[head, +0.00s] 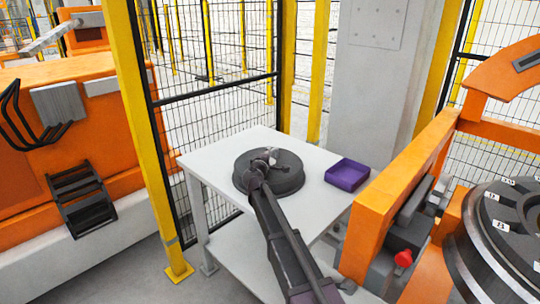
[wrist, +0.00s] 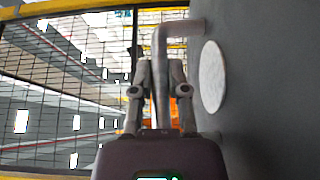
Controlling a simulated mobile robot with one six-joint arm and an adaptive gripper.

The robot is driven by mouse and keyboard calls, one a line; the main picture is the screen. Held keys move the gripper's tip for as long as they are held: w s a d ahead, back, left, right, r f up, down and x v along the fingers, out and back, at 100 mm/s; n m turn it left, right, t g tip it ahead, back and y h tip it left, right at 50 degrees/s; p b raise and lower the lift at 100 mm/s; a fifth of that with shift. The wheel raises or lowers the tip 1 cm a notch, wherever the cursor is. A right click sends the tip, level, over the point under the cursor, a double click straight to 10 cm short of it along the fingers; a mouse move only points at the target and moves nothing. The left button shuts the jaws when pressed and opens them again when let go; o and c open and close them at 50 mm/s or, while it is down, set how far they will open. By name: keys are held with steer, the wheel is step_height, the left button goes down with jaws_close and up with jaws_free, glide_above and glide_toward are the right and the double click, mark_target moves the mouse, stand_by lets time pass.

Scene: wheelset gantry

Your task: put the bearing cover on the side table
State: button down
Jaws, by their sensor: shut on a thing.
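The bearing cover (head: 285,183) is a dark, thick round disc over the middle of the white side table (head: 218,160). It looks level, and I cannot tell whether its underside touches the tabletop or hangs just above it. My gripper (head: 263,167) is at the centre of the cover's top. In the wrist view my gripper (wrist: 160,72) is shut on the cover's bent grey handle (wrist: 182,28). The cover's dark face (wrist: 265,110) with a pale round patch fills the right side there. My arm hides part of the cover's near side.
An orange gantry frame (head: 400,190) and a wheelset part (head: 510,240) stand at right. A yellow post (head: 140,130) and mesh fence (head: 205,110) stand left and behind. The tabletop's left part is clear.

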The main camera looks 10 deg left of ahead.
steer(key=c, duration=0.6)
jaws_free()
steer(key=shift+c, duration=0.2)
steer(key=shift+s, duration=0.15)
steer(key=s, duration=0.4)
steer(key=s+a, duration=0.1)
steer(key=s, duration=0.2)
steer(key=s+a, duration=0.1)
steer(key=s, duration=0.3)
steer(key=shift+s+r, duration=0.1)
steer(key=shift+s, duration=0.25)
